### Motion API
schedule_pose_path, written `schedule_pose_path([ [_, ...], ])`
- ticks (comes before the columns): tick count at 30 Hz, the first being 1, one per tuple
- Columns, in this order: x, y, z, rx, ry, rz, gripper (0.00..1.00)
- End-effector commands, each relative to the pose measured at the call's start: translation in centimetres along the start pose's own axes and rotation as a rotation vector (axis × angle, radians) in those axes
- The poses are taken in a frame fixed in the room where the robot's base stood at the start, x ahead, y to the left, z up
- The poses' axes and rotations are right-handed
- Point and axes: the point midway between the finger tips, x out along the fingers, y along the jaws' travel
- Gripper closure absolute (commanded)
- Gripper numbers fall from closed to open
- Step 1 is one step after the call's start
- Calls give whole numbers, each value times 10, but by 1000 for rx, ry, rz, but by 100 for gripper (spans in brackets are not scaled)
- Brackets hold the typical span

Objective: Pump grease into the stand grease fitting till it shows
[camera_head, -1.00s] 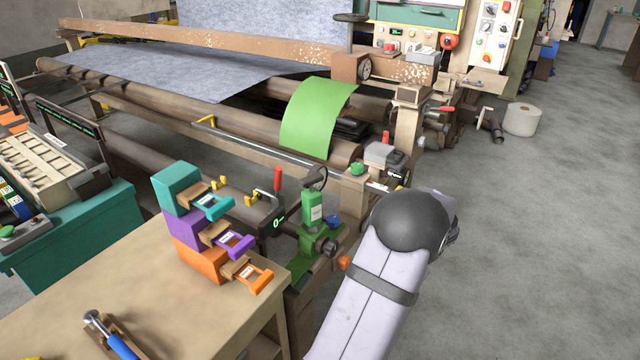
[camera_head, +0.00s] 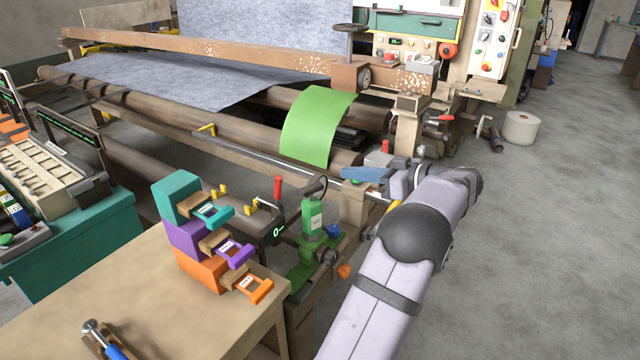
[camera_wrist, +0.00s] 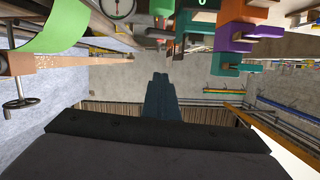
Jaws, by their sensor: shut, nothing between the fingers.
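A green grease pump (camera_head: 313,218) with a labelled bottle and a dark lever on top stands on a green base beside the machine's end. Part of it shows at the top of the wrist view (camera_wrist: 162,10). My gripper (camera_head: 344,172) points left above the machine's end, to the right of the pump and higher in the picture. It is apart from the pump and empty. In the wrist view its dark fingers (camera_wrist: 160,76) are together. I cannot pick out the grease fitting or any grease on it.
A red-handled lever (camera_head: 278,188) stands left of the pump. Stacked teal, purple and orange bins (camera_head: 200,268) sit on the table (camera_head: 150,310). Green felt (camera_head: 318,122) hangs over the rollers.

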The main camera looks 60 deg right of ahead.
Motion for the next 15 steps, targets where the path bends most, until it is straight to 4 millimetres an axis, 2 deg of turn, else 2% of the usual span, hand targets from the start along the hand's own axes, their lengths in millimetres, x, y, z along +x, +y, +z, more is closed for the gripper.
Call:
schedule_pose_path([
  [6, 0, 0, 0, -90, -1, 0, 100],
  [15, 0, 0, 1, -97, -2, 0, 100],
])
